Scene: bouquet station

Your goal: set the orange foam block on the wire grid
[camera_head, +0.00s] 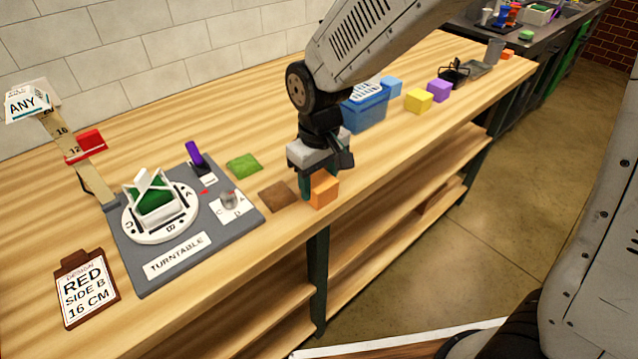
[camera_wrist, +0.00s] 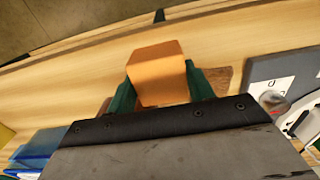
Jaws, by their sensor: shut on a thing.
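The orange foam block (camera_head: 323,191) is between the green fingers of my gripper (camera_head: 316,183), near the front edge of the wooden bench. In the wrist view the orange block (camera_wrist: 158,72) fills the gap between the two fingers, so my gripper is shut on it. Whether the block touches the bench top is hard to tell. I cannot clearly make out the wire grid; a dark wire-like object (camera_head: 454,73) stands at the far right of the bench, too small to identify surely.
A brown flat pad (camera_head: 277,195) lies just left of the block, and a green pad (camera_head: 244,163) behind it. A turntable board (camera_head: 130,260) is further left. A blue bin (camera_head: 366,116), yellow block (camera_head: 418,100) and purple block (camera_head: 439,90) stand to the right.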

